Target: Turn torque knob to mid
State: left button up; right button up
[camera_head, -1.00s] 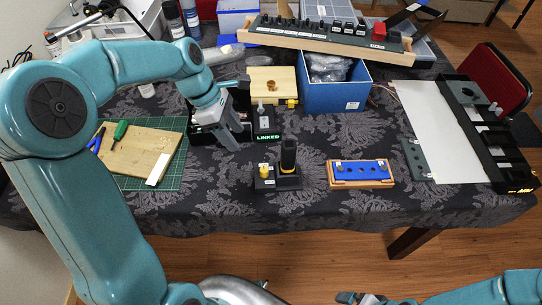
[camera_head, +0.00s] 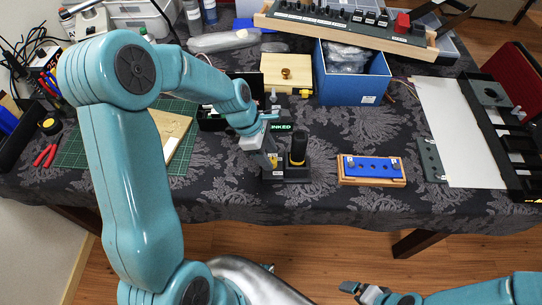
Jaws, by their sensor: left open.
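No label that I can read says torque. A small black control base (camera_head: 288,178) stands near the table's front middle, with an upright black handle (camera_head: 298,150) on its right part. A brass knob (camera_head: 286,73) sits on a pale wooden board (camera_head: 271,82) farther back. My right gripper (camera_head: 350,288) is low at the bottom, away from the table; its jaws are unclear.
A blue panel on a wooden block (camera_head: 371,181) lies right of the base. Behind are a black box with a lit "LINKED" sign (camera_head: 281,127) and a blue bin (camera_head: 350,92). A long switch panel (camera_head: 345,38) lies at the back. Patterned cloth is bare in front.

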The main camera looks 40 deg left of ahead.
pick_arm(q)
jog(key=shift+x, duration=1.1)
jog(key=shift+w, duration=0.15)
grip_shut()
jog(key=shift+r, duration=0.1)
jog(key=shift+m+g+p, duration=0.35)
jog(key=shift+m+g, duration=0.05)
jog(key=shift+m, duration=0.7)
jog(key=m+g, duration=0.1)
jog(key=m, duration=0.2)
jog(key=shift+w+g+p, duration=0.15)
jog(key=shift+g+p, duration=0.15)
jog(key=shift+p, duration=0.1)
jog(key=m+g, duration=0.1)
jog(key=m, duration=0.2)
jog(key=m+g, duration=0.1)
jog(key=m, duration=0.2)
jog(key=shift+y, duration=0.4)
jog(key=shift+m, duration=0.4)
